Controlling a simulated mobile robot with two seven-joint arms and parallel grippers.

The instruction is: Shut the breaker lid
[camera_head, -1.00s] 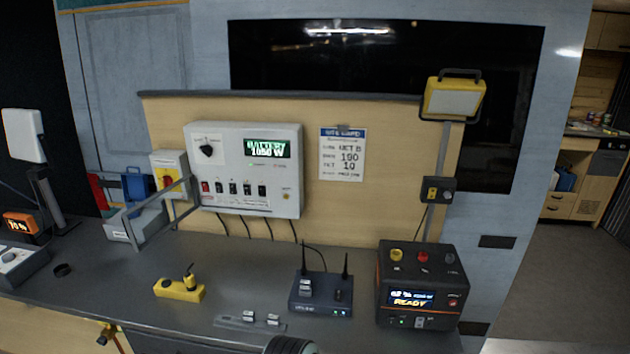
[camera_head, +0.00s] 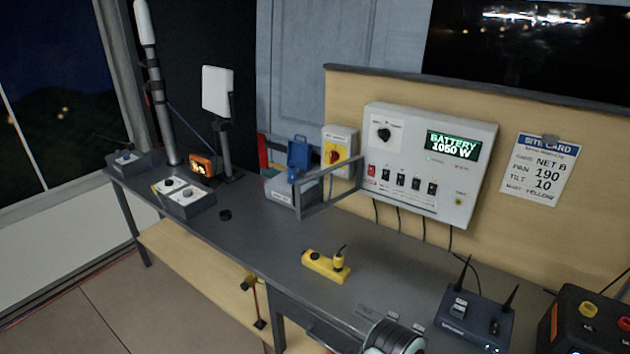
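The breaker panel (camera_head: 428,165) is a white box on the wooden backboard, with a row of switches, a knob and a green display reading BATTERY 1050 W. A grey frame (camera_head: 327,188), which looks like the breaker lid, stands swung out from the panel's left side over the bench. The row of breaker switches (camera_head: 400,181) is uncovered. Neither gripper shows. Only a rounded dark and silver part of my own arm is visible at the bottom edge.
The grey bench (camera_head: 262,240) holds a yellow block (camera_head: 326,266), a router (camera_head: 472,317) and a black power unit (camera_head: 592,320). A red and yellow switch box (camera_head: 338,148) and a blue item (camera_head: 299,158) sit close behind the lid frame.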

